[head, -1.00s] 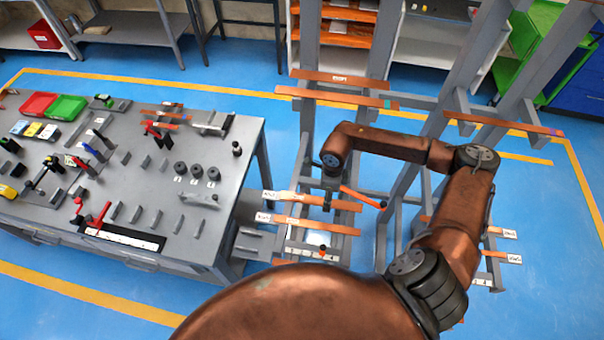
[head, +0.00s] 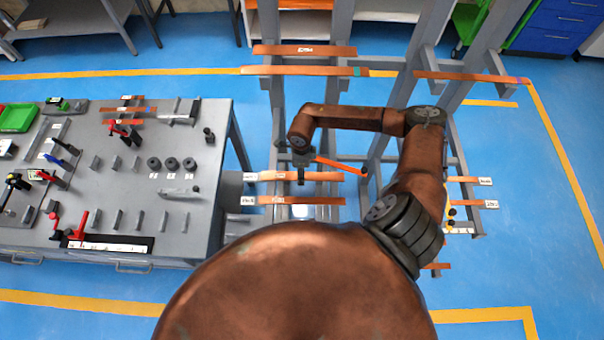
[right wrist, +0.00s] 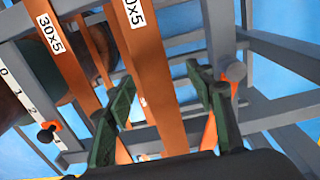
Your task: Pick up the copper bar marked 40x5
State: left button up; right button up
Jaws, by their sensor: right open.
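A rack of copper bars stands right of the workbench. In the right wrist view one bar (right wrist: 150,75) has a partly cut-off label ending in "0x5"; its first digit is hidden. Beside it on the left is a bar marked 30x5 (right wrist: 65,60). My right gripper (right wrist: 162,78) is open, its two dark green fingers on either side of the cut-off-label bar in the picture; contact cannot be told. In the head view the right gripper (head: 301,172) is over two labelled bars, an upper one (head: 325,177) and a lower one (head: 300,201). My left gripper is not in view.
The grey workbench (head: 130,215) with tools and black cylinders stands left of the rack. Grey rack posts (head: 340,85) and higher copper bars (head: 300,71) are near my right arm. Further bars (head: 470,204) lie to the right. A numbered scale (right wrist: 30,110) is at the wrist view's left.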

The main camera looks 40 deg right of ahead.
jog(key=shift+s+d+r, duration=0.1)
jog(key=shift+s, duration=0.3)
jog(key=shift+s+r, duration=0.1)
jog(key=shift+s, duration=0.15)
jog(key=shift+w, duration=0.4)
jog(key=c, duration=0.5)
jog(key=shift+s, duration=0.1)
jog(key=shift+c, duration=0.7)
jog(key=shift+s, duration=0.15)
jog(key=c, duration=0.6)
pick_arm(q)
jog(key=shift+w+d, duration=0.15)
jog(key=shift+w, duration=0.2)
pick_arm(e)
grip_shut()
